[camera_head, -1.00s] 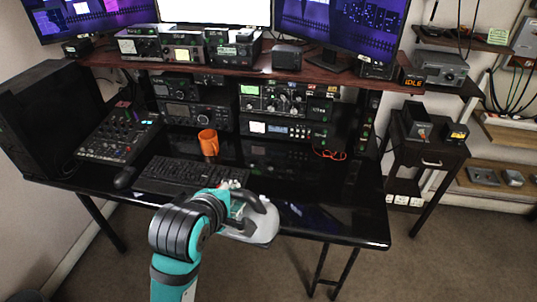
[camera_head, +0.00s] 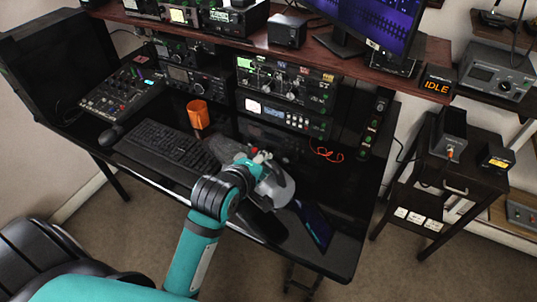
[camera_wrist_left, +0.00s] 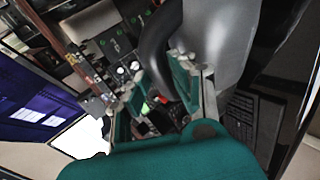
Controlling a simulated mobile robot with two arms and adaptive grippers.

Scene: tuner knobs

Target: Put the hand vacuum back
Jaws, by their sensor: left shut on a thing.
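The grey hand vacuum (camera_head: 275,187) has a dark handle, which shows in the left wrist view (camera_wrist_left: 158,48). My left gripper (camera_head: 259,158) is shut on the handle, with its teal fingers on both sides of it in the left wrist view (camera_wrist_left: 157,88). The vacuum is over the black desk (camera_head: 345,247), to the right of the keyboard. A dark reddish part at its far left end seems to be its nose. I cannot tell how high it is above the desk. My right gripper is not in view.
A keyboard (camera_head: 165,148), an orange mug (camera_head: 198,114) and radio units (camera_head: 285,82) take up the desk's left and back. A dark flat tablet (camera_head: 313,224) lies at the front right. A side table (camera_head: 460,172) at right holds a dark box (camera_head: 449,128) and a small yellow-faced box (camera_head: 497,158).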

